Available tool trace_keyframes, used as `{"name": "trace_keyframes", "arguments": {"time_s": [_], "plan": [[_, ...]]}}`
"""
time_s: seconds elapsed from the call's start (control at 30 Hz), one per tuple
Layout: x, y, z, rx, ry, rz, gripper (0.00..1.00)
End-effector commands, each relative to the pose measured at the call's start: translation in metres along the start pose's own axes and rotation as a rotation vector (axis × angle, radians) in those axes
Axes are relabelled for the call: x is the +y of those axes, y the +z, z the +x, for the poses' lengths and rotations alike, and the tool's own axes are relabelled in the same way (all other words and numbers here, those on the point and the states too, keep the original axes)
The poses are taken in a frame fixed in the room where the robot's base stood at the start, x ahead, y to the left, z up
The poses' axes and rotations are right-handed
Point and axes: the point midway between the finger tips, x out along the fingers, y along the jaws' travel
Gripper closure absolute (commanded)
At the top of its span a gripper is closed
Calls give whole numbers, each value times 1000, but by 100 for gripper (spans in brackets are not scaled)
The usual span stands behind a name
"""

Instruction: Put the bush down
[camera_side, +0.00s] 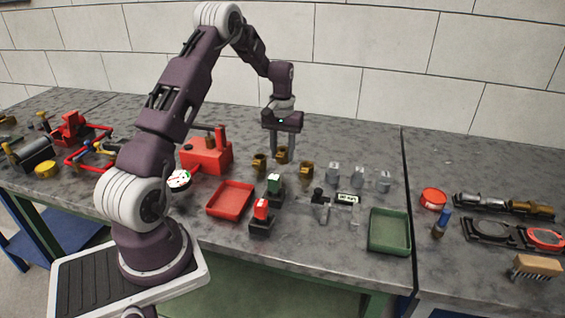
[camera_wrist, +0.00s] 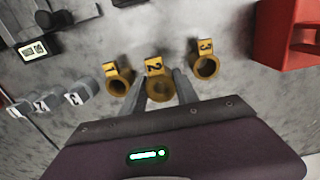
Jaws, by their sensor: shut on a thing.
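Three brass bushes tagged 1, 2 and 3 form a row. The bush tagged 2 (camera_wrist: 158,87) is between the fingers of my gripper (camera_wrist: 160,80), which is shut on it. In the side view my gripper (camera_side: 282,143) points straight down, with the held bush (camera_side: 281,155) at its tips. It looks slightly larger than its neighbours in the wrist view; I cannot tell whether it touches the bench. The bush tagged 1 (camera_wrist: 117,83) is on the left and the bush tagged 3 (camera_wrist: 206,66) on the right, both apart from my fingers.
A red pump (camera_side: 205,156) stands to the left. A red tray (camera_side: 231,201) and a green tray (camera_side: 389,232) lie nearer the front. Bare bench (camera_side: 340,145) lies behind.

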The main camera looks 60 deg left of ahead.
Motion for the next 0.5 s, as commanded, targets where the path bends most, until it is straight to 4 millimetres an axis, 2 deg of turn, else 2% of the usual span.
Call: {"name": "trace_keyframes", "arguments": {"time_s": [0.1, 0.27, 0.37, 0.5], "plan": [[0, -1, -31, 5, 1, 0, 100], [-4, 3, -57, 1, 0, -1, 100], [-21, 20, -65, -1, 1, -5, 100], [-56, 66, -69, -3, 2, -9, 100]]}}
